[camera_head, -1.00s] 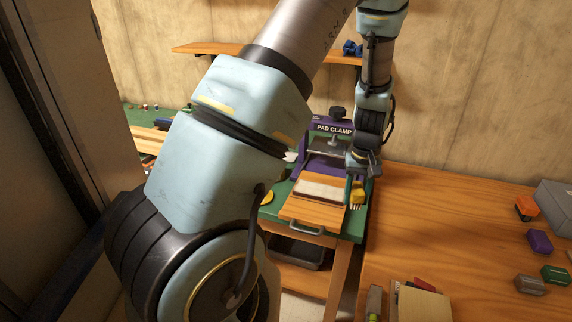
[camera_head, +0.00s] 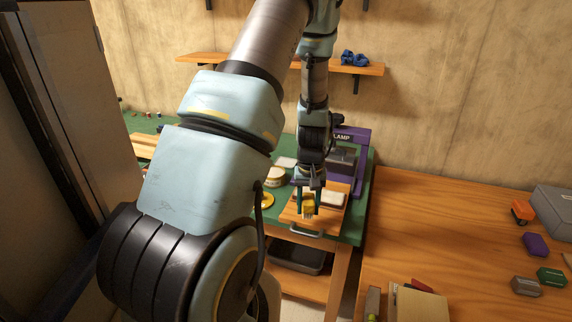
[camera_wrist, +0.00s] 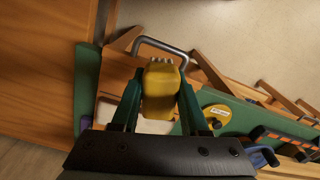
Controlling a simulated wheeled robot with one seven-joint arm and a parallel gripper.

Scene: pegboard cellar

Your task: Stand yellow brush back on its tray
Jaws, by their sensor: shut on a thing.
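The yellow brush (camera_head: 308,206) is held in my gripper (camera_head: 307,208), with its pale bristle tufts pointing down. In the wrist view the brush (camera_wrist: 160,92) sits between the two green fingers (camera_wrist: 158,112). It is over the wooden board (camera_head: 325,219) with the metal handle, in front of the purple pad clamp (camera_head: 357,140). I cannot tell how high the bristles are above the board. No tray can be named for certain; a yellow round piece (camera_head: 266,199) lies on the green bench to the left, and it also shows in the wrist view (camera_wrist: 217,113).
A pale pad (camera_head: 332,199) lies on the wooden board beside the brush. A round tub (camera_head: 275,176) stands on the green bench top (camera_head: 362,203). The wooden table (camera_head: 430,225) at right holds several coloured blocks; its middle is clear. A dark bin (camera_head: 297,255) is below.

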